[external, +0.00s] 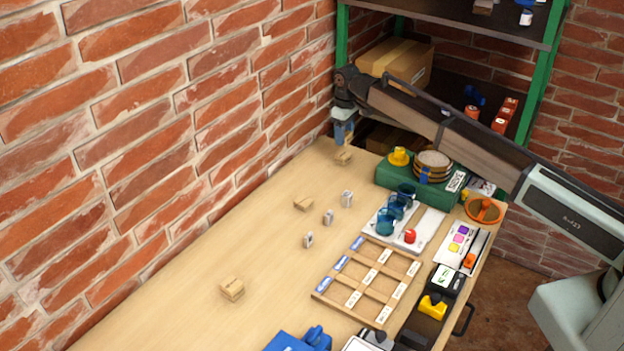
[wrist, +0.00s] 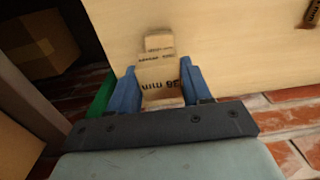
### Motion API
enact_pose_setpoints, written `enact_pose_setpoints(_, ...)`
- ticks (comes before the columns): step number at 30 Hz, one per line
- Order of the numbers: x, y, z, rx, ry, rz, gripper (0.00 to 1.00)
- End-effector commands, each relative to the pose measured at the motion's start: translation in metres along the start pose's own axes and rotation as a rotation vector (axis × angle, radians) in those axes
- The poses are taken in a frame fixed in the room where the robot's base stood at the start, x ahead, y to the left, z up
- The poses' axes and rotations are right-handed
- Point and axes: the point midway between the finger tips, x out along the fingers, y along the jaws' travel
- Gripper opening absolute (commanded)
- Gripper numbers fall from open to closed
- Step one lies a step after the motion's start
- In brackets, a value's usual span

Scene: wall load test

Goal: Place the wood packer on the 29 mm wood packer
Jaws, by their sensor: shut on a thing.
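My gripper (external: 343,131) is at the far end of the bench, close to the brick wall. In the wrist view its two blue fingers (wrist: 161,82) are shut on a wood packer (wrist: 160,76), a pale block with an upside-down "mm" marking. Another pale wood packer (external: 343,158) lies under the held one on the bench, and it shows just beyond it in the wrist view (wrist: 158,42). Its size marking is too small to read. I cannot tell whether the two blocks touch. Other wood blocks lie nearer, one mid-bench (external: 303,204) and one toward the front (external: 232,288).
Several small grey metal pieces (external: 328,217) stand mid-bench. A green case (external: 420,185), a white tray with blue cups (external: 432,228) and a wooden divided frame (external: 367,279) fill the right side. Green-post shelving (external: 529,95) stands behind. The bench's left side is mostly clear.

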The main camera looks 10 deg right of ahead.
Motion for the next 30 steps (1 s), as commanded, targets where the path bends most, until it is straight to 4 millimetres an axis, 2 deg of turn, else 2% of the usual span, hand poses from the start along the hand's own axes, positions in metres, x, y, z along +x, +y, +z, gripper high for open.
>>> enact_pose_setpoints(13,0.044,0.000,0.001,0.001,-0.001,0.000,0.19)
enact_pose_setpoints(26,0.049,0.000,0.000,0.001,0.000,0.000,0.19)
enact_pose_setpoints(27,0.049,0.000,0.000,0.001,0.000,0.000,0.50)
enact_pose_setpoints(30,0.049,0.000,0.000,0.001,0.000,0.000,0.60)
